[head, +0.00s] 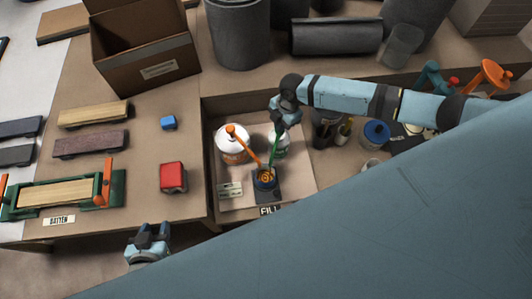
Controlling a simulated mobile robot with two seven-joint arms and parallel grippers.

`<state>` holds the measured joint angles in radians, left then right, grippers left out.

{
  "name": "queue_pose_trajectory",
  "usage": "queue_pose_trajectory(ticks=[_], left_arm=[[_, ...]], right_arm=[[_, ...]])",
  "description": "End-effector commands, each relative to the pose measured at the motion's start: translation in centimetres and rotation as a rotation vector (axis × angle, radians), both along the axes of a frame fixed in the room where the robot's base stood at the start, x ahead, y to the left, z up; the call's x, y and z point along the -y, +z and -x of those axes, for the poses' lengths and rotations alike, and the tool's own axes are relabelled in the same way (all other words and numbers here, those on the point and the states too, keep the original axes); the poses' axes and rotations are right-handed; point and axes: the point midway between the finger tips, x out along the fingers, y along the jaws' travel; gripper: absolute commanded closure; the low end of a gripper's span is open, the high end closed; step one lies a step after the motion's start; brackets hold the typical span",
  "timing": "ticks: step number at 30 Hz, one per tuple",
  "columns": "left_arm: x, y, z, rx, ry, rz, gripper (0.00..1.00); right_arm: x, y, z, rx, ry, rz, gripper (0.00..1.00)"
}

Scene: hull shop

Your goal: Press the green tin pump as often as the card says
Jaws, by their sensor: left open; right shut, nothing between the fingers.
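The green pump (276,146) rises from a pale tin (282,148) in the recessed bay, its green spout slanting down toward a dark round cup (265,181). My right gripper (281,124) is shut and empty, right over the top of the green pump; I cannot tell whether it touches. It hides part of the pump head. A white tin with an orange pump (233,134) stands to the left, its spout slanting to the same cup. A small pale card (230,190) lies left of the cup; its text is too small to read. My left gripper (151,231) is open and empty at the table's front edge.
A "FILL" label (270,210) is in front of the cup. A red block (173,177) and a blue block (168,122) sit left of the bay. Dark pots (325,130) and a blue-lidded tin (376,132) stand to the right. An open cardboard box (145,60) is behind.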

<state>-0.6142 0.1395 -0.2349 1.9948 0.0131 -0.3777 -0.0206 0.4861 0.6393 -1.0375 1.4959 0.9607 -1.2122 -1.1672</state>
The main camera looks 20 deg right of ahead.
Motion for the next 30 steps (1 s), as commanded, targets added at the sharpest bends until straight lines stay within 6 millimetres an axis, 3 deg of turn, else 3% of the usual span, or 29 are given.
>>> queue_pose_trajectory(ticks=[11,30], left_arm=[[0.0,0.1,0.0,0.000,0.000,0.000,0.57],[0.0,3.1,0.0,-0.001,0.000,0.000,0.57]], right_arm=[[0.0,-0.1,0.2,-0.003,0.001,0.001,1.00],[0.0,3.1,0.1,-0.002,0.000,0.001,1.00]])
